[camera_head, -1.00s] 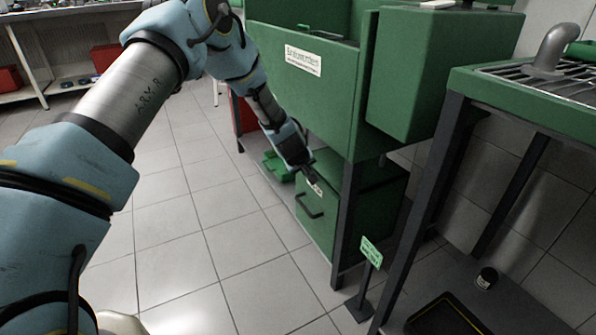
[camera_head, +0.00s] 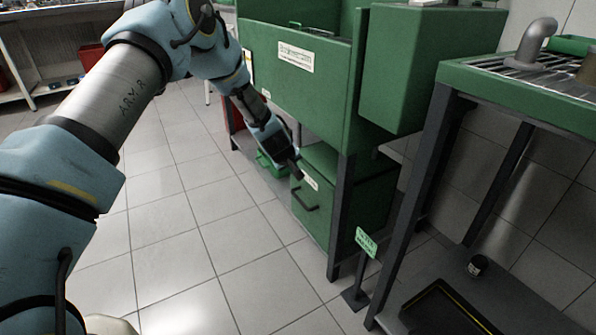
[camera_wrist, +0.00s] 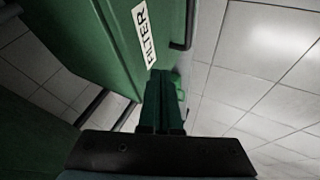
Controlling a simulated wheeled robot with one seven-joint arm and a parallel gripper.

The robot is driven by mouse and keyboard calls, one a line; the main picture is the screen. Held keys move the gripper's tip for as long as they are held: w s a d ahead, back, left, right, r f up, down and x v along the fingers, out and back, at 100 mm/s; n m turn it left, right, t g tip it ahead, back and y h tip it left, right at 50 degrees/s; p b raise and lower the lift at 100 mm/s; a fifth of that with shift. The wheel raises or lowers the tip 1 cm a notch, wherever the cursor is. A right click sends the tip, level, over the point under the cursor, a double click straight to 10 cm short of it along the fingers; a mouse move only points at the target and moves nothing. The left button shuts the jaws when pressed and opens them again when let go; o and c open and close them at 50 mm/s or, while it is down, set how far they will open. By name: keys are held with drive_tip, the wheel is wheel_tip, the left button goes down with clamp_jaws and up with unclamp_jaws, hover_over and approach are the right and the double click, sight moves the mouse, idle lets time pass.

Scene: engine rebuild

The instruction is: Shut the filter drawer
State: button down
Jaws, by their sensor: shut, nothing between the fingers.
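The filter drawer (camera_head: 318,222) is a green box low under the green machine, with a dark handle and a white label on its front. Its front stands forward of the machine's dark leg. My gripper (camera_head: 298,174) is shut and empty at the upper left edge of the drawer front, above the handle. In the wrist view, the gripper fingers (camera_wrist: 163,85) point at the drawer front (camera_wrist: 105,45), just beside the "FILTER" label. The handle shows at the top there. I cannot tell whether the fingertips touch the drawer.
The machine body (camera_head: 290,65) overhangs the drawer. A small green sign on a stand (camera_head: 366,243) is to the right. A green-topped bench (camera_head: 490,85) stands at the right, with a black tray (camera_head: 450,308) below. The tiled floor (camera_head: 190,215) to the left is clear.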

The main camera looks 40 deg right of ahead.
drive_tip(key=a+p+v, duration=0.1)
drive_tip(key=p+v, duration=0.1)
drive_tip(key=v, duration=0.8)
drive_tip(key=w+a+r+y, duration=0.2)
drive_tip(key=a+r, duration=0.3)
drive_tip(key=a, duration=0.8)
drive_tip(key=w+a+r+y, duration=0.15)
drive_tip(key=a+r, duration=0.25)
drive_tip(key=a, duration=0.9)
drive_tip(key=s+a+r+n+g+y, duration=0.1)
drive_tip(key=s+a+r, duration=0.3)
drive_tip(key=a, duration=0.7)
drive_tip(key=s+a+r+n+g+y, duration=0.1)
drive_tip(key=s+a+y, duration=0.1)
drive_tip(key=s+a, duration=0.7)
drive_tip(key=w+a+r+p, duration=0.1)
drive_tip(key=r+p, duration=1.2)
drive_tip(key=w+a+r+p, duration=0.1)
drive_tip(key=a+r+p, duration=0.1)
drive_tip(key=r+p, duration=1.1)
drive_tip(key=shift+r, duration=0.55)
drive_tip(key=shift+h, duration=0.25)
